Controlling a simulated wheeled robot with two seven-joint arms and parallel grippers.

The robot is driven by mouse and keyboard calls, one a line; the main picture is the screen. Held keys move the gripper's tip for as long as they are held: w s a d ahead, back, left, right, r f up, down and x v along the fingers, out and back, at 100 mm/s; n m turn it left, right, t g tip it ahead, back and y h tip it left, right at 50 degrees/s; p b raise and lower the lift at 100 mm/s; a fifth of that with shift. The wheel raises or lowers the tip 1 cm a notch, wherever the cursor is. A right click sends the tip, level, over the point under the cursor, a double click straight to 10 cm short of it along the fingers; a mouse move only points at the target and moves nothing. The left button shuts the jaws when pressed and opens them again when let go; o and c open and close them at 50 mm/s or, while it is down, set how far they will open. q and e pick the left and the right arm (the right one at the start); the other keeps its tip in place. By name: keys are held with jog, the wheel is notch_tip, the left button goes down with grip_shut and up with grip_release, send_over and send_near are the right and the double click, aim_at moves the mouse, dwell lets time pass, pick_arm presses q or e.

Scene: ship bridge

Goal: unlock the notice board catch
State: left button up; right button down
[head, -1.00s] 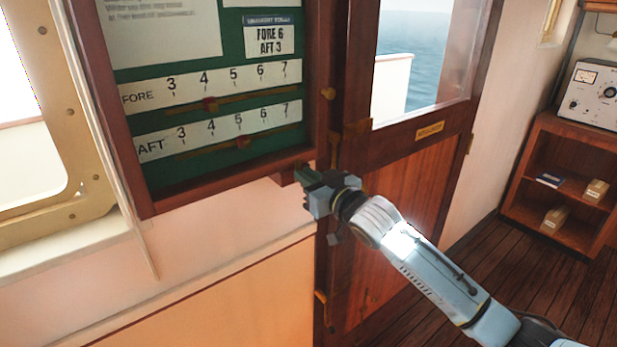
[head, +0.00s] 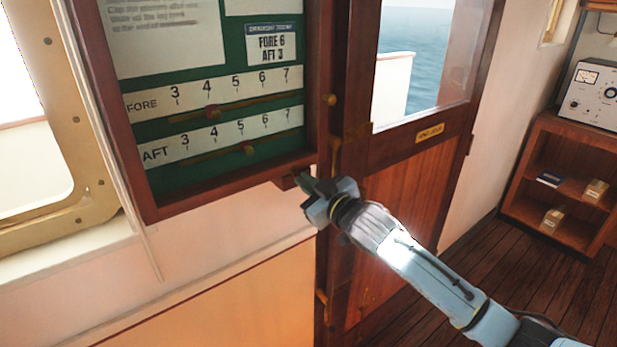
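The notice board (head: 230,183) is a dark wood frame around a green panel on the wall, at the upper left of the head view. A small brass knob (head: 329,100) sits on or beside its right edge; I cannot tell whether this is the catch. A small wooden block (head: 288,181) juts out under the board's lower right corner. My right gripper (head: 304,183) is at that block, with its fingers pointing up and left. The fingertips are small and partly merge with the block, so contact and opening cannot be told. My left gripper is out of view.
The board carries FORE and AFT scales with sliders (head: 212,111). A wooden door (head: 408,195) with a window stands just right of the board. A brass-framed window (head: 85,160) is at left. A shelf (head: 560,215) with boxes stands at far right; the floor before it looks clear.

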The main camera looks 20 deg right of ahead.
jog(key=n, duration=0.2)
jog(key=n+p, duration=0.1)
jog(key=n, duration=0.1)
jog(key=n+p, duration=0.1)
jog(key=n, duration=0.1)
jog(key=shift+s+a+f, duration=0.15)
jog(key=shift+a+f, duration=0.2)
jog(key=n, duration=0.4)
jog(key=shift+a+f+p, duration=0.1)
jog(key=shift+f+p, duration=0.2)
jog(key=shift+f+n, duration=0.15)
jog(key=shift+n, duration=0.75)
jog(key=shift+f+n, duration=0.15)
jog(key=shift+n, duration=0.75)
jog(key=c, duration=1.6)
grip_release()
jog(key=shift+s, duration=0.1)
